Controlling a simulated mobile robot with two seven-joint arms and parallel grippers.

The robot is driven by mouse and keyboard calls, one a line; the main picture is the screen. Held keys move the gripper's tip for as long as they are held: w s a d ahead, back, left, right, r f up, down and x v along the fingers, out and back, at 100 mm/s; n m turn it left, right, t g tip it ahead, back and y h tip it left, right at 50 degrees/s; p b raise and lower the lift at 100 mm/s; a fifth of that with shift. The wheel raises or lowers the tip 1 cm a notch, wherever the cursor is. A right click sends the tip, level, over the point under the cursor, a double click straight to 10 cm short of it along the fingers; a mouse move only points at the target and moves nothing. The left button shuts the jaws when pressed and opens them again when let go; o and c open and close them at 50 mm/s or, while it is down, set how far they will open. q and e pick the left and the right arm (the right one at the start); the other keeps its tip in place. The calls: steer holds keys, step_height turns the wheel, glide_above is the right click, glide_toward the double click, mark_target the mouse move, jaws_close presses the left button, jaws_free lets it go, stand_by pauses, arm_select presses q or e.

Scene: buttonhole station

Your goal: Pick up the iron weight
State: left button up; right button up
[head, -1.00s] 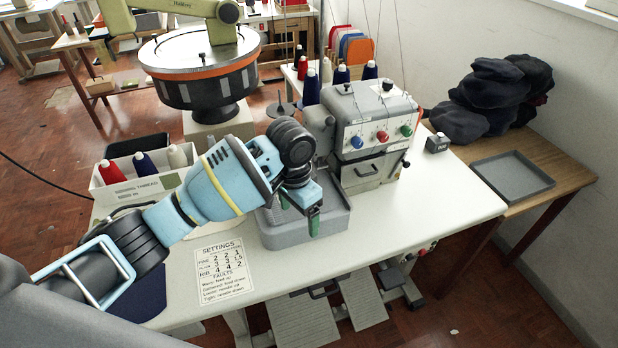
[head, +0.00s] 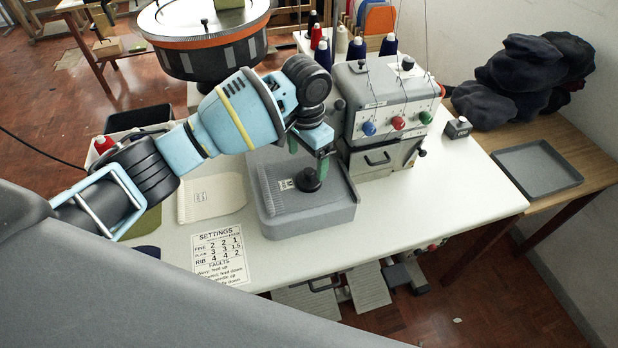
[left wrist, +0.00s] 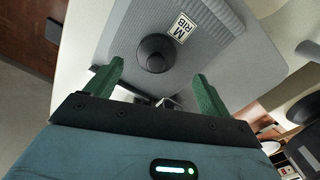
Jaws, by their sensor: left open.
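The iron weight (head: 308,182) is a black, round piece with a knob on top. It stands on grey ribbed cloth in the grey tray (head: 312,222), at the tray's right side. My left gripper (head: 308,157) is just above and behind it in the head view, with green fingers apart and nothing between them. In the left wrist view the weight (left wrist: 153,62) lies just beyond the open fingertips (left wrist: 156,78), roughly centred between them. My right gripper is not in view.
The grey machine (head: 385,110) with coloured dials stands close right of my left gripper. A settings card (head: 220,256) lies left of the tray. A small grey block (head: 458,127), an empty grey tray (head: 537,168) and dark caps (head: 520,75) are farther right. The white tabletop in front is clear.

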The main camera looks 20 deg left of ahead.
mark_target(309, 170)
arm_select(q)
steer(key=f, duration=0.5)
steer(key=shift+s+d, duration=0.1)
steer(key=shift+d, duration=0.15)
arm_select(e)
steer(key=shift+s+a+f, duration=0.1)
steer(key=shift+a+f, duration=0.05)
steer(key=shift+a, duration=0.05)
arm_select(q)
steer(key=c, duration=1.4)
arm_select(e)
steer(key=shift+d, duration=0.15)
arm_select(q)
steer(key=shift+r, duration=0.1)
